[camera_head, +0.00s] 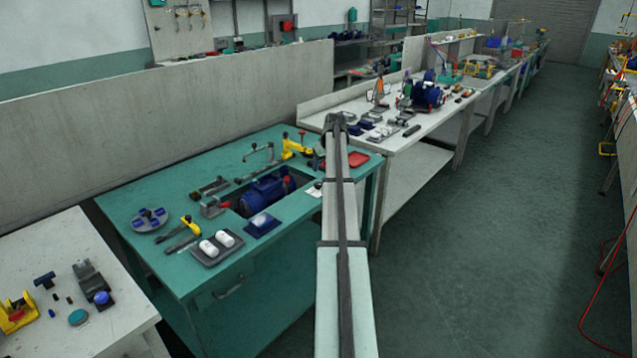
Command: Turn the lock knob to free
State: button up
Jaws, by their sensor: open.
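No part can be told for certain as the lock knob at this size. A blue pump body (262,195) lies in a recess of the teal bench (120,205), with a small red part (287,183) at its right end. A round grey plate with blue pads (150,219) sits at the bench's left. My arm rises through the middle of the view and covers part of the bench's right side.
A dark tray with two white cylinders (217,246) and a blue block (262,225) are at the bench's front. A red tray (352,160) is at its right. A low grey wall (170,130) runs behind.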

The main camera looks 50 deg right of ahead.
aim_at(318, 183)
jog(key=x, duration=1.1)
jog(key=shift+c, duration=0.3)
jog(key=c, duration=0.9)
